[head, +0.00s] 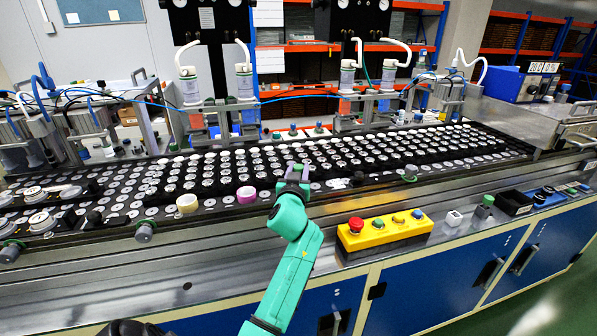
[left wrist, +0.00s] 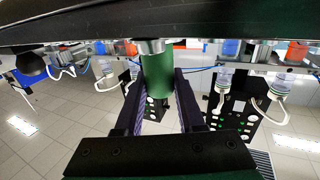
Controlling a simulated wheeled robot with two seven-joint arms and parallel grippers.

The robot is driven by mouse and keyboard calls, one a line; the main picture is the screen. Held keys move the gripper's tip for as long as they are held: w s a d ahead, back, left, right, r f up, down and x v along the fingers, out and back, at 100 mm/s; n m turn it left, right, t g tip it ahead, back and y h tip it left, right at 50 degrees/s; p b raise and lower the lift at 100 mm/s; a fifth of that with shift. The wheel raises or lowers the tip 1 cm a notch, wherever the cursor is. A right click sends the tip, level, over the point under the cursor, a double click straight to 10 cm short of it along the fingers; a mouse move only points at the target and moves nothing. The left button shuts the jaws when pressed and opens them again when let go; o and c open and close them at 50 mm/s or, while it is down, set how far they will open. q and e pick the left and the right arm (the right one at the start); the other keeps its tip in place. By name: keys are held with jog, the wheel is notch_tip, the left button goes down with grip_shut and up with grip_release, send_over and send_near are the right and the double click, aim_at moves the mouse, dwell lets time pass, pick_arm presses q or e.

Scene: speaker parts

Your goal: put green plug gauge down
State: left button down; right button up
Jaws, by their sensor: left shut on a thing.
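My left gripper (head: 293,180) is over the near edge of the conveyor with the round parts, at the middle of the head view. In the left wrist view its two dark fingers (left wrist: 158,105) are shut on the green plug gauge (left wrist: 157,76). The gauge is a green cylinder, and a grey metal end (left wrist: 150,46) shows at its far side, close to the dark surface beyond. I cannot tell whether it touches that surface. In the head view the gauge is mostly hidden by the gripper. My right gripper is in neither view.
The conveyor (head: 330,186) carries many round metal parts. A purple ring (head: 246,195) and a cream ring (head: 187,203) lie left of the gripper. A yellow button box (head: 385,231) stands in front to the right. A small green-topped item (head: 484,207) and a black tray (head: 513,203) are farther right.

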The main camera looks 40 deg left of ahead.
pick_arm(q)
jog(key=shift+w, duration=0.1)
jog(key=shift+f, duration=0.1)
jog(key=shift+f, duration=0.15)
jog(key=c, duration=0.5)
grip_release()
